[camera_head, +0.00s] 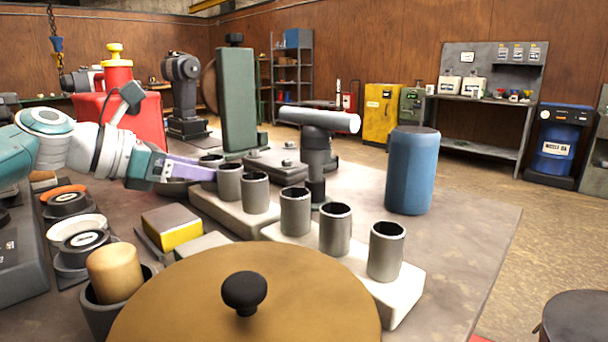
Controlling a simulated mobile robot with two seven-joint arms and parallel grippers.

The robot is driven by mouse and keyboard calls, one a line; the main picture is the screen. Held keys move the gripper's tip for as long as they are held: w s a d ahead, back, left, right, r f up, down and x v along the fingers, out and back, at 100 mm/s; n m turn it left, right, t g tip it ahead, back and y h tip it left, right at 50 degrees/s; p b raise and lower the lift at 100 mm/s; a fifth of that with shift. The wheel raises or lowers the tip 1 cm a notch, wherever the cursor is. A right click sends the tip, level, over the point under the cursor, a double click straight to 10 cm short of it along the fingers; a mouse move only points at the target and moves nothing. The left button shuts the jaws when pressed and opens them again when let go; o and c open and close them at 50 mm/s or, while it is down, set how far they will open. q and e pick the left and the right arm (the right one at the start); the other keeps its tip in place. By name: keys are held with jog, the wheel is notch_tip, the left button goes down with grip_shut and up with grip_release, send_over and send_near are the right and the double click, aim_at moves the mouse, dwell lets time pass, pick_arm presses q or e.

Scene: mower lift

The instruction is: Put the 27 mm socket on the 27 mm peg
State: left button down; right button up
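Several grey metal sockets stand upright in a row on two pale blocks. The nearest is the right end socket (386,252), then the socket (335,231) and the socket (295,214) on the white front block (403,296). The socket (255,194) and the socket (229,184) stand on the rear block (232,217). A further dark-topped socket (211,160) shows partly behind them. No size marks are readable, so I cannot tell which is 27 mm, and no bare peg is clearly visible. My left gripper (207,171) has purple fingers reaching the rear sockets; its grip is unclear. My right gripper is out of view.
A round brown lid (180,300) with a black knob fills the front. A blue cylinder (411,170) stands right of a T-shaped grey tool (317,150). A yellow-sided block (174,228) lies left of the sockets. The table is clear at right.

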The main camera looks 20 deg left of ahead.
pick_arm(q)
jog(key=c, duration=0.6)
grip_release()
jog(key=shift+s+a+r, duration=0.1)
jog(key=shift+r, duration=0.05)
jog(key=p+v, duration=0.3)
jog(key=v, duration=0.8)
jog(key=shift+s+a, duration=0.2)
jog(key=shift+s, duration=0.1)
jog(key=shift+r, duration=0.1)
